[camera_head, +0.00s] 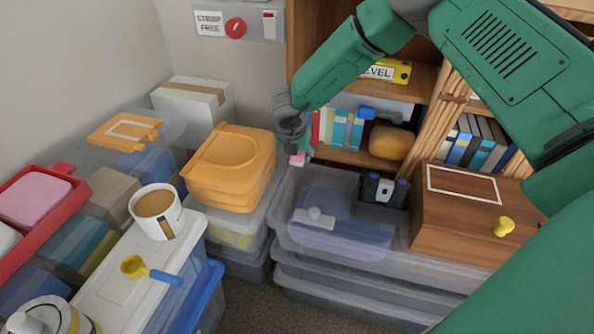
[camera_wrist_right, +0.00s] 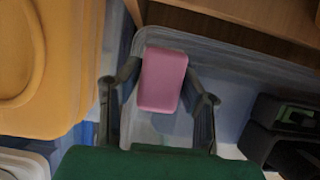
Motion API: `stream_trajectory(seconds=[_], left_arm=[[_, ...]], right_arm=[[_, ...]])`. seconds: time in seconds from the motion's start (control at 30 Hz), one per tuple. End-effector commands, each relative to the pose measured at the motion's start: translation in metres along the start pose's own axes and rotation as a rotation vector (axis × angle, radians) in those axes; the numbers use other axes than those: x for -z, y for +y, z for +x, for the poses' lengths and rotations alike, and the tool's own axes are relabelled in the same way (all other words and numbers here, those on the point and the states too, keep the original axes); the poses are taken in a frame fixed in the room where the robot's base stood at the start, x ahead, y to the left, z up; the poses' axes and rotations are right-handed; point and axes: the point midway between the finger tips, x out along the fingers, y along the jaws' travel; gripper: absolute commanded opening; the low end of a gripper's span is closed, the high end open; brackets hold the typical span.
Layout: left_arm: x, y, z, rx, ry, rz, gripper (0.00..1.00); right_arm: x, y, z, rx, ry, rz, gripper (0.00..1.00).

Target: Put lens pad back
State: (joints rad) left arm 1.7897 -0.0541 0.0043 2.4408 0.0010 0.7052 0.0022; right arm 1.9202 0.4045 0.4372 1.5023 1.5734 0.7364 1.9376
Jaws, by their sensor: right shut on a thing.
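The lens pad appears to be the small pink block (camera_head: 297,159), which shows larger in the right wrist view (camera_wrist_right: 163,80). My right gripper (camera_head: 294,145) is shut on it, with a finger on each side of the pad in the right wrist view (camera_wrist_right: 160,105). It holds the pad above the back left corner of the clear lidded bin (camera_head: 290,235). Black binoculars (camera_head: 384,190) stand on that bin. My left gripper is not in view.
Stacked orange containers (camera_head: 230,165) stand just left of the gripper. A wooden box (camera_head: 460,215) with a yellow knob is at right. A bookshelf (camera_head: 425,85) rises behind.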

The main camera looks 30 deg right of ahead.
Motion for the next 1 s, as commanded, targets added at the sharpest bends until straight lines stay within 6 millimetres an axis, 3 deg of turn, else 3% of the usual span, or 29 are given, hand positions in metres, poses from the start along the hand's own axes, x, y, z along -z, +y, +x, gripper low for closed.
stream_trajectory(seconds=[0.33, 0.73, 0.77, 0.8, 1.0], left_arm=[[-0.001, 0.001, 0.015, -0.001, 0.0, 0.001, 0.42], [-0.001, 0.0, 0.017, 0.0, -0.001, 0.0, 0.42], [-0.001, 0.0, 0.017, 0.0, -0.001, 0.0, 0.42], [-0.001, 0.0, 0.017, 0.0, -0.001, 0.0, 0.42], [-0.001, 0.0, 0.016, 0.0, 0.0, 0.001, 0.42]], right_arm=[[0.017, -0.001, 0.041, 0.001, 0.0, -0.001, 0.0], [0.019, 0.0, 0.046, -0.001, -0.001, 0.0, 0.0], [0.019, 0.0, 0.046, -0.001, 0.0, 0.0, 0.36], [0.019, 0.0, 0.046, -0.001, 0.0, 0.0, 0.5], [0.019, -0.001, 0.046, 0.0, 0.0, 0.0, 0.54]])
